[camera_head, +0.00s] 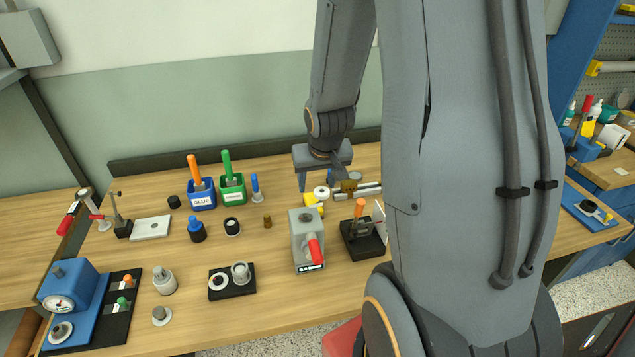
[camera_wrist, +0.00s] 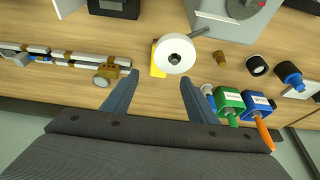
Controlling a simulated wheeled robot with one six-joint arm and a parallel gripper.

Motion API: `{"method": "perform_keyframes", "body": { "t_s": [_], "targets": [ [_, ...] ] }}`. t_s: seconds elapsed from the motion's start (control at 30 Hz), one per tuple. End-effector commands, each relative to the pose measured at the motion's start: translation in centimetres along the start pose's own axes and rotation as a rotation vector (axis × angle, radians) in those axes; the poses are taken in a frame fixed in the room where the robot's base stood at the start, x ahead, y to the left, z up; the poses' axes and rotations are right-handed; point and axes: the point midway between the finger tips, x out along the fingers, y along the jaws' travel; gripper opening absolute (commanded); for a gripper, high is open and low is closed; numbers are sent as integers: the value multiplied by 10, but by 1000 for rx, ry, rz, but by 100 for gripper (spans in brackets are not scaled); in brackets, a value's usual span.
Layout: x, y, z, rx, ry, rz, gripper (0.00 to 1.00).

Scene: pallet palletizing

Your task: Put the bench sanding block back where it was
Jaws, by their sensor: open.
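My gripper (camera_head: 320,182) is open and empty, pointing down over the back of the bench. In the wrist view its two fingers (camera_wrist: 158,80) stand apart, with a yellow item carrying a white roll (camera_wrist: 174,54) just beyond and between their tips. That yellow item (camera_head: 310,200) also shows below the gripper in the head view. I cannot tell for sure which thing is the bench sanding block. Part of the bench is hidden behind my arm.
A blue cup (camera_head: 202,198) and a green cup (camera_head: 232,194) stand left of the gripper. A grey box with a red handle (camera_head: 305,240) and a black holder (camera_head: 358,246) stand in front. A metal rail (camera_wrist: 65,60) lies nearby. Bare wood shows around the brown peg (camera_head: 267,221).

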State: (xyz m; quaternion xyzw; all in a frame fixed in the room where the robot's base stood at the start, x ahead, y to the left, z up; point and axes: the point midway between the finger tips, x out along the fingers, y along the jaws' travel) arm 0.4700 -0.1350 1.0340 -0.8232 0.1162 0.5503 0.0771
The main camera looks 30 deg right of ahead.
Motion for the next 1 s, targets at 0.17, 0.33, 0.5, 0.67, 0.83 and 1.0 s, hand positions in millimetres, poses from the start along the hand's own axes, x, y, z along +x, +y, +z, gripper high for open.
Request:
{"method": "perform_keyframes", "body": {
  "t_s": [0.17,0.33,0.5,0.67,0.83,1.0],
  "targets": [
    [-13,-6,2,-12,-4,-3,53],
    [-52,-42,24,-93,-46,-25,53],
    [-98,-81,65,-197,-109,-60,53],
    [-122,-98,92,-255,-149,-83,53],
    [-127,-101,99,-269,-162,-88,53],
    [-127,-101,98,-267,-161,-87,53]
  ]
}}
